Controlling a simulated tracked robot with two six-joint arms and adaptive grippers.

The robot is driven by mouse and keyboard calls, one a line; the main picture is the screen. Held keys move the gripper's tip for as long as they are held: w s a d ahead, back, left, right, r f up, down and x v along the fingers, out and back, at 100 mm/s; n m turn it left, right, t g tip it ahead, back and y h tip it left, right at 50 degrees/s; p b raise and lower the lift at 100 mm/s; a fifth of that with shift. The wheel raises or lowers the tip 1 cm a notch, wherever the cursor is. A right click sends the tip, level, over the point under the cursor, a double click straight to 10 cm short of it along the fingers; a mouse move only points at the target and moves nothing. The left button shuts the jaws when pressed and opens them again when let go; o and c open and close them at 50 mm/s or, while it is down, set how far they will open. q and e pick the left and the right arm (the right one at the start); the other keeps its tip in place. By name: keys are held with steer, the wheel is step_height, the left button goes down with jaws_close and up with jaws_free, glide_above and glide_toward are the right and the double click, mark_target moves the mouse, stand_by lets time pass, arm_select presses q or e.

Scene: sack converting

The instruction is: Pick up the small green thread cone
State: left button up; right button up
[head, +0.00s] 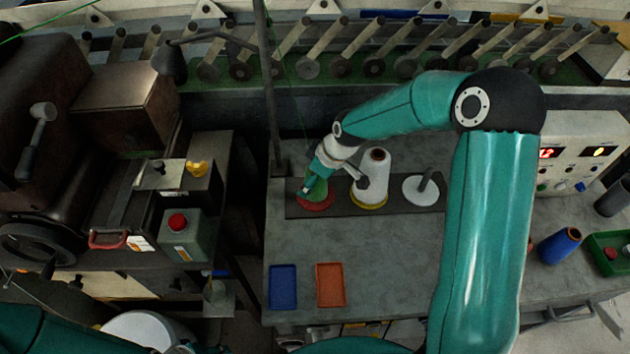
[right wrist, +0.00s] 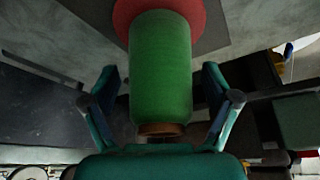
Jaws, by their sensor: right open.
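The small green thread cone (head: 319,190) stands on a red round base (head: 316,204) at the left end of a dark strip on the bench. In the right wrist view the green cone (right wrist: 160,70) fills the middle, with the red base (right wrist: 190,8) behind it. My right gripper (head: 308,183) is at the cone. Its two fingers (right wrist: 158,82) are spread, one on each side of the cone, with a gap visible on both sides. The arm partly hides the cone in the head view. My left gripper is not in view.
A white cone (head: 375,174) on a yellow base stands just right of the green one, then an empty white spindle base (head: 421,190). A blue tray (head: 283,287) and an orange tray (head: 330,285) lie in front. A dark post (head: 270,100) rises behind left.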

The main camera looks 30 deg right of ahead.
steer(key=shift+w+f, duration=0.1)
steer(key=shift+f, duration=0.1)
steer(key=c, duration=1.4)
steer(key=shift+r, duration=0.1)
